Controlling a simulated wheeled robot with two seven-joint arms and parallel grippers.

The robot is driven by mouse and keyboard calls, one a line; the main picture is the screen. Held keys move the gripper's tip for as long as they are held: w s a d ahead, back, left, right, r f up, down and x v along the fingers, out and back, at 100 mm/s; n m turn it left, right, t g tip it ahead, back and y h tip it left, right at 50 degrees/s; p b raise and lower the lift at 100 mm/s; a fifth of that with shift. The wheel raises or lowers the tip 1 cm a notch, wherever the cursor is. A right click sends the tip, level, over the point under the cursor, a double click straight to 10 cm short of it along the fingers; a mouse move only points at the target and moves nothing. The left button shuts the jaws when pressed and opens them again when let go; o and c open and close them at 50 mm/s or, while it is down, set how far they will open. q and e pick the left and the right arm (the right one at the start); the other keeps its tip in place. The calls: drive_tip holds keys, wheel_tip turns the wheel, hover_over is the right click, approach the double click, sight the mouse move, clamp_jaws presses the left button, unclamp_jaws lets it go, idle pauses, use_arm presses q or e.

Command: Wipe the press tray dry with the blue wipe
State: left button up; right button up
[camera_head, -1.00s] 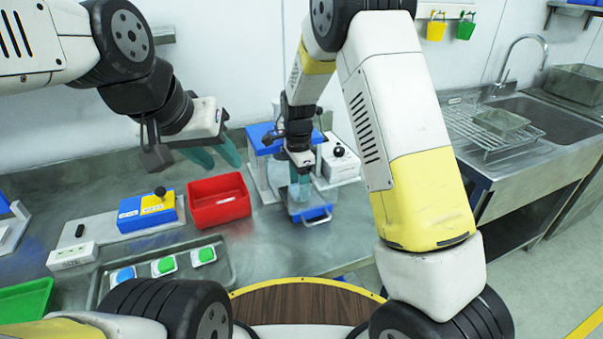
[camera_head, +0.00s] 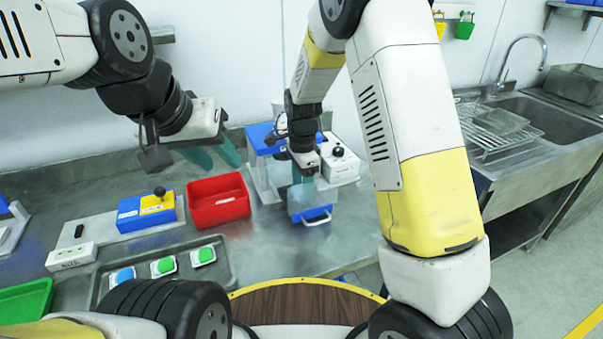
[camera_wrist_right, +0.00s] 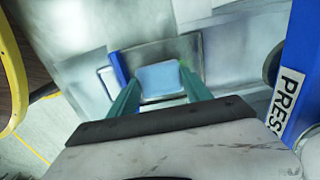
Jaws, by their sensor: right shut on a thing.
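The press tray (camera_head: 318,214), with a blue front edge and handle, sits at the front of the blue-topped press (camera_head: 260,139). In the right wrist view the tray (camera_wrist_right: 200,50) is a grey metal plate with a blue edge. My right gripper (camera_head: 303,183) points down over the tray. In the wrist view its teal fingers are shut on the pale blue wipe (camera_wrist_right: 160,80), which lies flat over the tray. Whether the wipe touches the tray is hard to tell. My left gripper (camera_head: 213,157) hangs in the air above the red bin, its teal fingers apart and empty.
A red bin (camera_head: 219,203) and a blue and yellow block with a black knob (camera_head: 147,212) stand left of the press. A white box with a black knob (camera_head: 341,163) is close on its right. A tray with green and blue pads (camera_head: 225,272) lies in front.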

drive_tip(key=shift+f, duration=1.05)
idle(1.4)
drive_tip(key=shift+d, duration=0.1)
drive_tip(key=shift+w+d+r, duration=0.1)
drive_tip(key=shift+w+d, duration=0.15)
drive_tip(key=shift+d, duration=0.3)
drive_tip(key=shift+w+d, duration=0.25)
drive_tip(key=shift+d, duration=0.3)
drive_tip(key=shift+s+a, duration=0.25)
drive_tip(key=shift+a, duration=0.4)
drive_tip(key=shift+s+a, duration=0.3)
drive_tip(key=shift+a, duration=0.3)
drive_tip(key=shift+s+a, duration=0.25)
drive_tip(key=shift+a, duration=0.4)
idle(1.9)
